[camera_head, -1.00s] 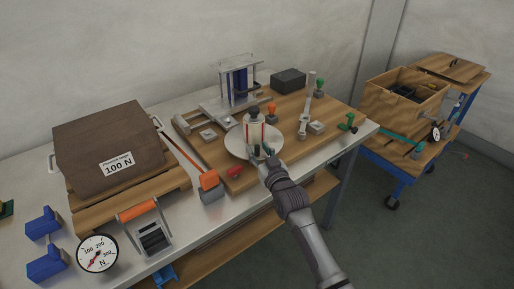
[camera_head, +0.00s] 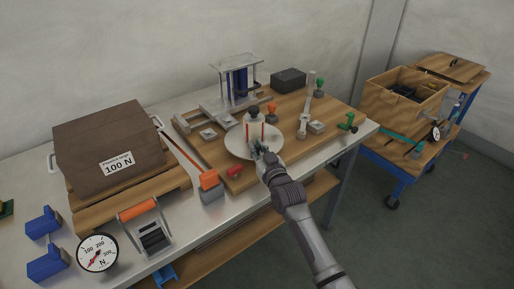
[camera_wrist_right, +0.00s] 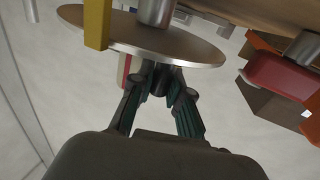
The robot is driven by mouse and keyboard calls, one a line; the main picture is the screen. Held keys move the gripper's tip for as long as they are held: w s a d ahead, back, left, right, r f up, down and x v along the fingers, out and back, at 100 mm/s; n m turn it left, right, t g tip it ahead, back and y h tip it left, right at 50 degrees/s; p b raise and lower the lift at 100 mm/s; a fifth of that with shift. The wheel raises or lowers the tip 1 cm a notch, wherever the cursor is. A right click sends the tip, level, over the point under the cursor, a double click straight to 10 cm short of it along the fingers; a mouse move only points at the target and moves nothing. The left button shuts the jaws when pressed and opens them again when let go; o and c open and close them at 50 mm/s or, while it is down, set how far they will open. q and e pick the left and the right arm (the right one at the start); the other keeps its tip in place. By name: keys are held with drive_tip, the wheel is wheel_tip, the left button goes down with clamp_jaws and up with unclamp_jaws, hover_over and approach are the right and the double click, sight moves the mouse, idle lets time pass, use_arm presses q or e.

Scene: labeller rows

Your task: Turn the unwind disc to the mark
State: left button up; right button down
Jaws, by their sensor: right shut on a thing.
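The unwind disc (camera_head: 235,147) is a flat pale round plate on the wooden board. A white roll (camera_head: 252,133) with red stripes and a dark top stands on it. My right gripper (camera_head: 259,149) is at the disc's near right edge. In the right wrist view the disc (camera_wrist_right: 190,47) shows edge-on, and my right gripper (camera_wrist_right: 162,72) is shut on a small dark peg (camera_wrist_right: 158,88) at the disc. The fingers partly hide the peg. I cannot make out the mark. My left gripper is not in view.
The wooden board (camera_head: 218,175) carries a metal frame with blue columns (camera_head: 237,82), an orange-topped knob (camera_head: 272,110) and a red part (camera_head: 235,172) close to the disc. A brown 100 N box (camera_head: 108,140) and a round gauge (camera_head: 97,253) stand left. A cart (camera_head: 400,150) stands right.

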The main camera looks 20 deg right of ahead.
drive_tip(key=shift+d+y, duration=0.15)
drive_tip(key=shift+y, duration=0.15)
drive_tip(key=shift+d+n+y+b, duration=0.5)
drive_tip(key=shift+n+y, duration=0.3)
drive_tip(key=shift+y, duration=0.1)
drive_tip(key=shift+d+r, duration=0.1)
drive_tip(key=shift+d, duration=0.5)
drive_tip(key=shift+w+d, duration=0.1)
drive_tip(key=shift+d, duration=0.6)
drive_tip(key=shift+w+d, duration=0.1)
drive_tip(key=shift+d, duration=0.1)
drive_tip(key=c, duration=1.1)
unclamp_jaws()
